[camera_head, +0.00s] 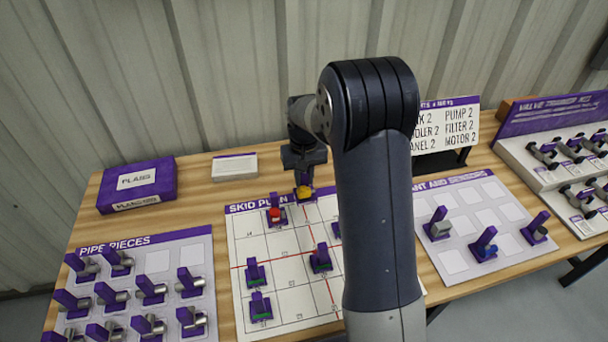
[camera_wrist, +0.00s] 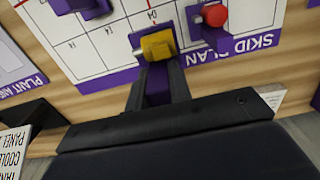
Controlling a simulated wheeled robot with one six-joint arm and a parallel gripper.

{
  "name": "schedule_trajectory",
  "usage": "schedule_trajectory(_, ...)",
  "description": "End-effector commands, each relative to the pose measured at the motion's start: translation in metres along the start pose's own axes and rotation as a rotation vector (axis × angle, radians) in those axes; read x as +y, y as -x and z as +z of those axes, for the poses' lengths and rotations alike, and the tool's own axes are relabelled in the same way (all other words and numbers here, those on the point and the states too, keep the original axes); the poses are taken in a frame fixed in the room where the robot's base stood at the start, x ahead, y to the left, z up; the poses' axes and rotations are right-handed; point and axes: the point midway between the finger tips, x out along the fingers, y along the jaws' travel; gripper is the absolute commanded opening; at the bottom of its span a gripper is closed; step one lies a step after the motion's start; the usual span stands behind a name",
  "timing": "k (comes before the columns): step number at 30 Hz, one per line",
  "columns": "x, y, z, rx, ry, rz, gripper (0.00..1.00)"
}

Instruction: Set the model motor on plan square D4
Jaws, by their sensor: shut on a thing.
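My gripper (camera_head: 304,178) is over the back edge of the white skid plan (camera_head: 285,310). It is shut on the purple upright of a yellow model piece (camera_head: 304,193). In the wrist view the fingers (camera_wrist: 160,78) hold that upright, and the yellow body (camera_wrist: 157,45) is just beyond them. The piece is at the plan's back row, right of a red-topped piece (camera_head: 275,214). I cannot tell whether its base touches the plan. No readable label marks it as the motor. My arm hides the plan's right part, and the square's name is unclear.
Several green-marked pieces (camera_head: 255,273) stand on the plan. The plant board (camera_head: 455,263) at right holds three pieces. A purple plans box (camera_head: 137,184) and a sign (camera_head: 447,120) stand behind.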

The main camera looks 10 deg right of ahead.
Motion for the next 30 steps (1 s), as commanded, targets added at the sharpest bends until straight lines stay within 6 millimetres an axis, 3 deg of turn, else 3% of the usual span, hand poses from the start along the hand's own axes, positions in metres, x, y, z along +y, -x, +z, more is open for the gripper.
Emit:
schedule_trajectory(13,0.0,-0.024,0.0,-0.001,0.0,0.0,0.0)
schedule_trajectory(30,0.0,-0.031,0.0,0.0,0.0,0.0,0.0)
